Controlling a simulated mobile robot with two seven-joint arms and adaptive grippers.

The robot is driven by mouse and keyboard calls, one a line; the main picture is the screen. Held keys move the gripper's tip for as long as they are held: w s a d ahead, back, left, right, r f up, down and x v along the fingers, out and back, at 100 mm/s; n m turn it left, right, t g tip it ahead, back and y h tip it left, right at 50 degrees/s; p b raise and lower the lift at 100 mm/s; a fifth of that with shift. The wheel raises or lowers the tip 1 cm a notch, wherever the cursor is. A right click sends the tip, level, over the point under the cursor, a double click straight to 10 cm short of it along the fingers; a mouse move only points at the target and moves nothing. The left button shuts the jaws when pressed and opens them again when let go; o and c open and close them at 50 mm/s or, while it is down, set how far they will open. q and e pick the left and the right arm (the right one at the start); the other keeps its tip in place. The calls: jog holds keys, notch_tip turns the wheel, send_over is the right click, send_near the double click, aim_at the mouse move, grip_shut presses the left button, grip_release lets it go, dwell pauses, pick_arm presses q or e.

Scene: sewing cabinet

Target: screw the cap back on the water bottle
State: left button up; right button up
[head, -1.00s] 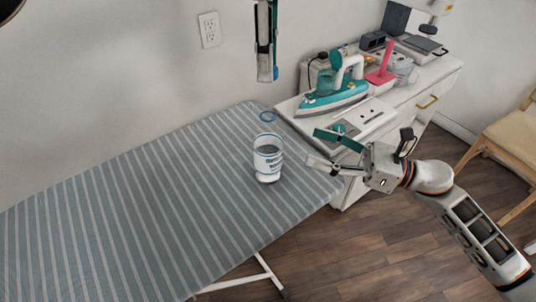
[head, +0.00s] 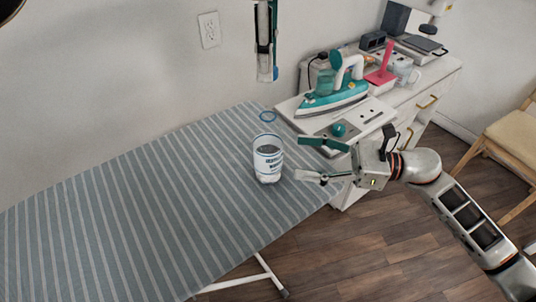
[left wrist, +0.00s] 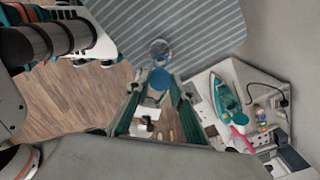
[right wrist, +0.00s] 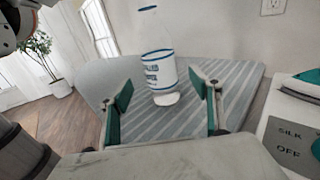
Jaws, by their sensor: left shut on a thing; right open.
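The clear water bottle (head: 268,162) with blue bands and lettering stands upright on the striped ironing board (head: 130,210). A blue ring marks its open neck (head: 267,116). It also shows in the right wrist view (right wrist: 160,70), ahead and between the fingers. My left gripper (head: 267,78) hangs above the bottle, shut on the blue cap (left wrist: 160,79); the cap is apart from the neck. My right gripper (head: 299,158) is open, to the right of the bottle, its fingers pointing at the body. It appears apart from the bottle.
A white cabinet (head: 405,105) stands behind on the right, holding a teal iron (head: 335,98), a pink item (head: 380,76) and a sewing machine. A wooden chair (head: 505,145) is at the far right. The board's left part is clear.

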aim_at(271, 153)
jog(key=a, duration=0.5)
jog(key=w+a, duration=0.1)
jog(key=a, duration=0.2)
jog(key=shift+w+a, duration=0.1)
jog(key=c, duration=1.7)
pick_arm(q)
jog(key=shift+f, duration=2.5)
